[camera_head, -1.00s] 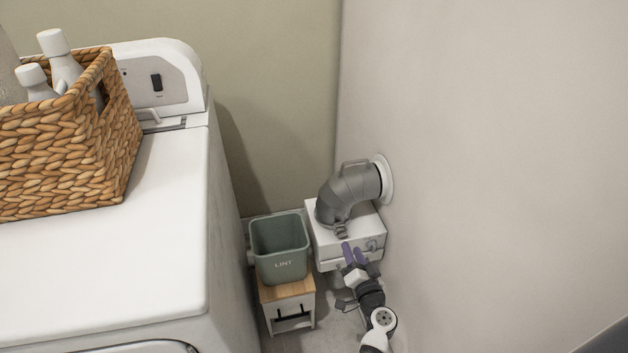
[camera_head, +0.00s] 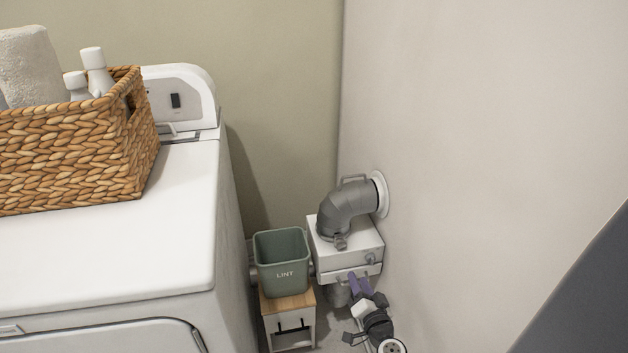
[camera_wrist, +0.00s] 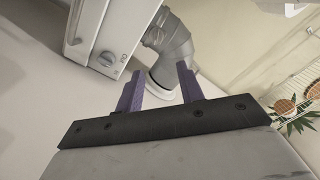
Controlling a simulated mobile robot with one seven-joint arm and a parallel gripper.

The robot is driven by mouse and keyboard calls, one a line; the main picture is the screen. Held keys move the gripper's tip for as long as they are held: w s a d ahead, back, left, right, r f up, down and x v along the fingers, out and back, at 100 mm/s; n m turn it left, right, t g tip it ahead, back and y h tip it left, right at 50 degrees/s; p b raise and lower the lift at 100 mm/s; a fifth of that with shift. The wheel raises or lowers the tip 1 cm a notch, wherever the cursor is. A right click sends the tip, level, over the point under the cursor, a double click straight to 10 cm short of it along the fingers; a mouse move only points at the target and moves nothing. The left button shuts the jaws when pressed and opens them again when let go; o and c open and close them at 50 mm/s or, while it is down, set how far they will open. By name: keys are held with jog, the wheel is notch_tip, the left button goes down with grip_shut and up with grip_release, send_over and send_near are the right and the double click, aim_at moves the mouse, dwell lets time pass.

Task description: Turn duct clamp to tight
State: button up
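The grey elbow duct (camera_head: 350,203) rises from a white box (camera_head: 330,247) and meets a round white wall collar (camera_head: 382,194). A small grey clamp-like piece (camera_head: 341,242) sits at the duct's lower end; its setting is too small to read. My gripper (camera_head: 360,284) is just in front of and below the box's front face, with purple fingers. In the wrist view my gripper (camera_wrist: 158,78) is open, its fingers apart with nothing between them. The duct (camera_wrist: 170,45) shows beyond the fingertips, and a grey knob (camera_wrist: 107,59) on the box is left of them.
A green lint bin (camera_head: 281,262) stands on a small wooden-topped stand (camera_head: 288,303) left of the box. The white washer-like machine (camera_head: 110,250) with a wicker basket (camera_head: 75,150) is farther left. The wall (camera_head: 480,150) is close on the right.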

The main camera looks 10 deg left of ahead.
jog(key=a+r+n+t, duration=0.1)
jog(key=a+r, duration=0.3)
jog(key=r, duration=0.7)
jog(key=a+r+n, duration=0.4)
jog(key=r, duration=0.8)
jog(key=a+r+n+t+h, duration=0.1)
jog(key=a+r, duration=0.4)
jog(key=r, duration=0.6)
jog(key=shift+r+n+t, duration=0.2)
jog(key=shift+n+t, duration=0.1)
jog(key=shift+n, duration=0.5)
jog(key=shift+w, duration=0.1)
